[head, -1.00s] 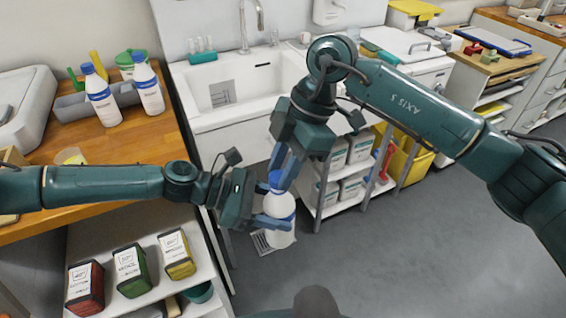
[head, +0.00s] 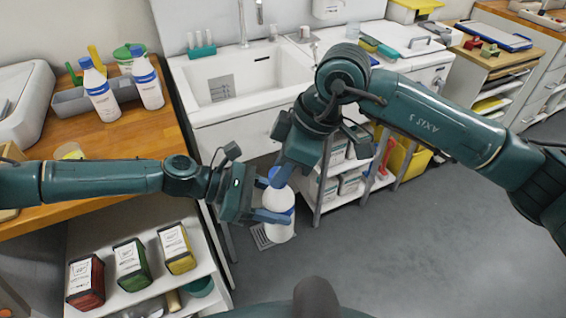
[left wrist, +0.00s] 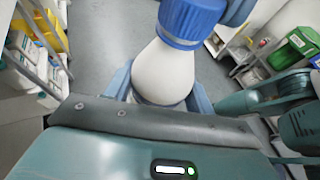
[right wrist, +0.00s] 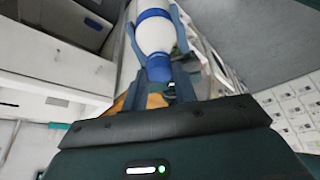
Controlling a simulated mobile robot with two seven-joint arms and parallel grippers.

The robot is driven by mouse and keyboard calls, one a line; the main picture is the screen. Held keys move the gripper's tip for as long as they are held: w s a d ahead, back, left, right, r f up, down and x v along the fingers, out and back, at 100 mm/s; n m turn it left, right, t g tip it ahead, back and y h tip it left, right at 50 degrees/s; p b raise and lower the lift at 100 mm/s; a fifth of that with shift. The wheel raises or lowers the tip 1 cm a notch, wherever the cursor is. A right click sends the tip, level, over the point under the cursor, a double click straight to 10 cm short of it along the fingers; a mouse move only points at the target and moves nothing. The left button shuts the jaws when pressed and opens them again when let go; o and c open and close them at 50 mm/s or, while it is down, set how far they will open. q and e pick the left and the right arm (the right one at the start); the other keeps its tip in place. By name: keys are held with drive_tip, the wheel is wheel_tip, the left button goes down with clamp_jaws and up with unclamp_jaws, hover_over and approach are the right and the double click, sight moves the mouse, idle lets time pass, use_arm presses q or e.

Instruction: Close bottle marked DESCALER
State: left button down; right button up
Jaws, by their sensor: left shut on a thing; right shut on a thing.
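A white bottle (head: 279,203) with a blue band and a blue cap (head: 276,174) is held upright above the floor. Its marking cannot be read. My left gripper (head: 274,215) is shut around the bottle's body; the left wrist view shows the white body (left wrist: 163,72) between its fingers and the ribbed blue cap (left wrist: 190,22) on top. My right gripper (head: 283,176) comes down from above and is shut on the cap. The right wrist view also shows the cap (right wrist: 157,68) on the bottle's neck, partly hidden by the fingers.
Two similar blue-capped bottles (head: 101,95) (head: 148,82) stand at a grey caddy on the wooden worktop (head: 150,135). A sink (head: 235,85) lies behind my grippers. A shelf with red, green and yellow tins (head: 130,265) is at lower left. The floor (head: 400,240) at right is clear.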

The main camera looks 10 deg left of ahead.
drive_tip(key=o, duration=0.9)
drive_tip(key=shift+o, duration=0.2)
drive_tip(key=shift+r, duration=2.25)
drive_tip(key=shift+c, duration=0.4)
